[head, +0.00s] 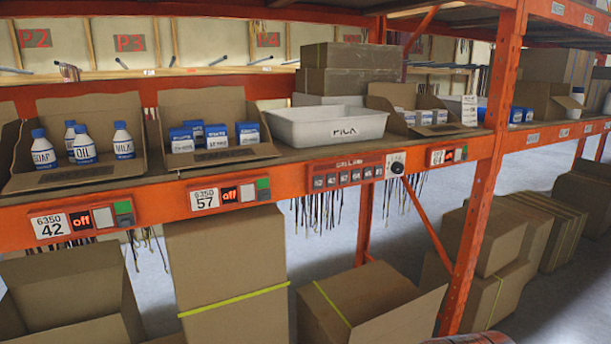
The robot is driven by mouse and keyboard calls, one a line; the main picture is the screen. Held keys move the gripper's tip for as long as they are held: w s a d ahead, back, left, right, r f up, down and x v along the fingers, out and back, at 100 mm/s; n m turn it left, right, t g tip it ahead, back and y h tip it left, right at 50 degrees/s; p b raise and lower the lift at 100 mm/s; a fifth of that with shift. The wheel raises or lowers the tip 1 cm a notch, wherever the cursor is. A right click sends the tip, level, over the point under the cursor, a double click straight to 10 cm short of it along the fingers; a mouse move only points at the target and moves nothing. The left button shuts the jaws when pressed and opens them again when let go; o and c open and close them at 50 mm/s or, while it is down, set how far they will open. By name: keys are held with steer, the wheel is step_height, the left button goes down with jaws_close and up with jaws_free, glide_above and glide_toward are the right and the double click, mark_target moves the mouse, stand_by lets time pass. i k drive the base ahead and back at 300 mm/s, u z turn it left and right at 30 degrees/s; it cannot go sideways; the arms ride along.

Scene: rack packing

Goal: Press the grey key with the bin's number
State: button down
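Two key modules sit on the orange shelf beam. The left module, label (48,226) "6350 42", has a display reading "off", a grey key (103,217), a green key (123,207) and a dark key below it. The module with label (204,199) "6350 57" also reads "off", with a grey key (247,193) and a green key (263,183). A wider red panel (346,174) carries several small grey numbered keys and a round dial (397,168). A smaller module (447,156) sits farther right; its digits are hard to read.
Above 42, an open carton (50,182) holds bottles; above 57, another (240,158) holds small blue-white boxes. A white lettered tote (330,128) stands beside it. An orange upright (485,170) and a diagonal brace stand right. Large cartons (225,265) fill the space below. Cables hang under the beam.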

mark_target(342, 176)
steer(key=u, duration=0.6)
steer(key=i, duration=0.85)
steer(key=u, duration=0.55)
